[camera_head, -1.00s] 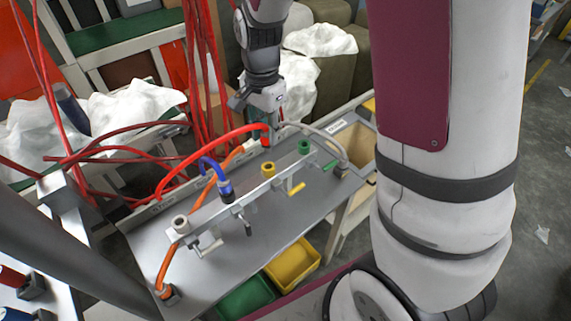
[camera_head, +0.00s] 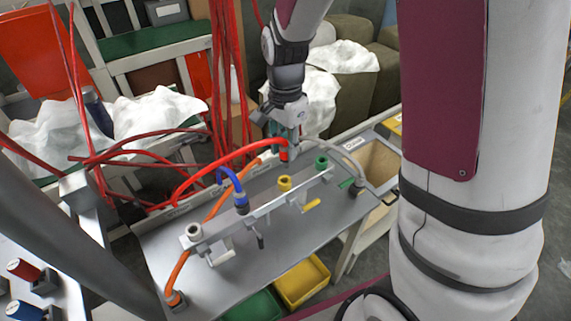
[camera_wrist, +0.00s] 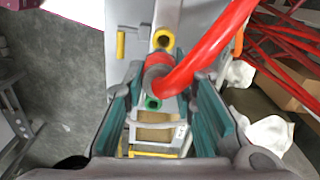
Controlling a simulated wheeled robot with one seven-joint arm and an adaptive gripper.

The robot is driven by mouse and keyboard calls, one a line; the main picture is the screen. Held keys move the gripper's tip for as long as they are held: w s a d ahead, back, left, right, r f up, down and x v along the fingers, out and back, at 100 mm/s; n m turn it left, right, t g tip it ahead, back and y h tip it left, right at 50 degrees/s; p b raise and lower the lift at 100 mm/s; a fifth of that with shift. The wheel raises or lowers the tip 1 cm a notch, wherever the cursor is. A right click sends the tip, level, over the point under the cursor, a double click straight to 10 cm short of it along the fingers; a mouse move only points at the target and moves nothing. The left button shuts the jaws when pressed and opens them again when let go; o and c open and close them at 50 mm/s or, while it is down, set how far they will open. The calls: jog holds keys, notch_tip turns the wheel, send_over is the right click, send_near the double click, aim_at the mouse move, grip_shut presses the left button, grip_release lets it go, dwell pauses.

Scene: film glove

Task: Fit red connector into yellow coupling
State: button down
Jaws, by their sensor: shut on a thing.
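My gripper (camera_head: 286,138) is shut on the red connector (camera_head: 283,154), which ends a thick red hose. The connector is held above the workbench, behind the yellow coupling (camera_head: 285,183) in the head view, and apart from it. The yellow coupling stands upright on a metal rail, its round mouth open upward. In the wrist view, the red connector (camera_wrist: 157,66) sits between the fingers, with the yellow coupling (camera_wrist: 163,39) just above it in the picture. The red hose hides part of the connector there.
The rail also bears a green coupling (camera_head: 321,162), a blue connector with its hose (camera_head: 241,202) and a pale coupling (camera_head: 194,231). A grey hose (camera_head: 350,165) arches at the right. Yellow (camera_head: 303,282) and green bins stand below the bench edge. Red hoses hang behind.

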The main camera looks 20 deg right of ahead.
aim_at(284, 167)
jog(key=shift+m, duration=0.5)
jog(key=shift+w+f+b, duration=0.15)
jog(key=shift+f+b, duration=0.2)
jog(key=shift+f, duration=0.8)
jog(key=shift+w+f+b, duration=0.15)
jog(key=shift+f+b, duration=0.15)
jog(key=shift+f, duration=0.85)
jog(key=shift+p, duration=0.45)
jog(key=shift+f+b, duration=0.45)
jog(key=shift+f, duration=1.15)
jog(key=c, duration=1.2)
grip_release()
jog(key=shift+c, duration=0.2)
notch_tip(284, 167, up, 12)
jog(key=shift+f, duration=0.1)
